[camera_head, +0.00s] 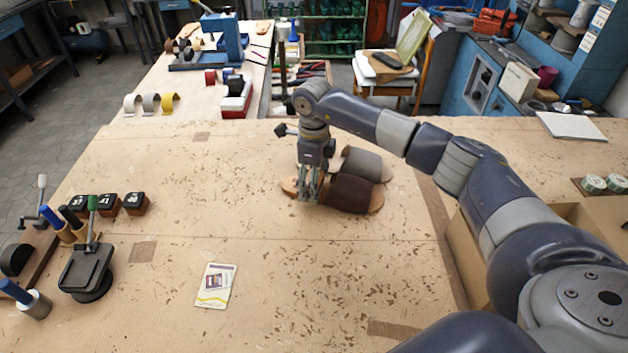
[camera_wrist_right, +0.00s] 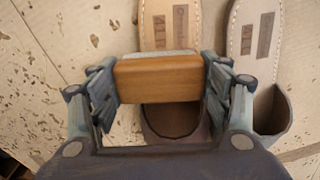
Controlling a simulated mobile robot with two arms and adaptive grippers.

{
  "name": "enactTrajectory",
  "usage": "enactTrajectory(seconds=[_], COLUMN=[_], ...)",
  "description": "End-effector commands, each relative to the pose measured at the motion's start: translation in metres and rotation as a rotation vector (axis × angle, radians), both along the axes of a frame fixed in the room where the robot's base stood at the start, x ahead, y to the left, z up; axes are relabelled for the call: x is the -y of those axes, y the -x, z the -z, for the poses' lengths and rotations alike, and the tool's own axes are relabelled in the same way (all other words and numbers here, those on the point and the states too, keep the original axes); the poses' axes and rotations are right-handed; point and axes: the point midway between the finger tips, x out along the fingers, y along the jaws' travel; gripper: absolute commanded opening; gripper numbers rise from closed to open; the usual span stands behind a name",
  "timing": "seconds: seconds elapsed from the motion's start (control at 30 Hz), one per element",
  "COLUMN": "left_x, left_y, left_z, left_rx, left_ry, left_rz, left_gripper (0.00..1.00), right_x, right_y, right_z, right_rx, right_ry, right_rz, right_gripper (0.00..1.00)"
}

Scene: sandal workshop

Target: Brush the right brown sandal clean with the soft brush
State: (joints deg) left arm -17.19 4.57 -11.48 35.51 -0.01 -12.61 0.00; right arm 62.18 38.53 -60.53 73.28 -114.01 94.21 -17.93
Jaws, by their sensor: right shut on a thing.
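My right gripper (camera_head: 311,188) is over the toe-to-heel line of a pair of sandals lying side by side on the workbench. In the right wrist view it is shut on the wooden block of the brush (camera_wrist_right: 158,79), with pale bristles just showing along its far edge. The brush is above the sandal with the dark brown strap (camera_head: 350,193); its pale insole (camera_wrist_right: 170,25) shows beyond the brush. I cannot tell whether the bristles touch it. The other sandal (camera_head: 362,163) has a greyer strap and lies beside it. My left gripper is not in view.
A leaflet (camera_head: 216,286) lies on the front of the bench (camera_head: 330,290). Small black-topped blocks (camera_head: 107,205) and a lever tool (camera_head: 88,265) stand at the left. An open cardboard box (camera_head: 468,245) is at the right. The bench middle is clear.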

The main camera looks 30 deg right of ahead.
Motion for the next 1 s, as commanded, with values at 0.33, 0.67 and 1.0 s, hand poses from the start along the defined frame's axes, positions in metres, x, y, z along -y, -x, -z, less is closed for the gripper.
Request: enactTrajectory(seconds=[0.33, 0.67, 1.0], left_x=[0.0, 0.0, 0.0], left_y=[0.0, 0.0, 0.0], left_z=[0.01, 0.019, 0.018], left_rx=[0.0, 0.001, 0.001], left_ry=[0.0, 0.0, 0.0], left_rz=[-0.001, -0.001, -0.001], left_gripper=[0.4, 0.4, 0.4], right_x=[0.008, 0.018, 0.018], right_y=[-0.009, -0.019, -0.019], right_z=[0.001, 0.0, 0.0], right_rx=[0.001, 0.001, 0.0], right_ry=[0.001, 0.0, 0.0], right_rz=[0.002, 0.0, 0.0], right_gripper=[0.47, 0.47, 0.47])
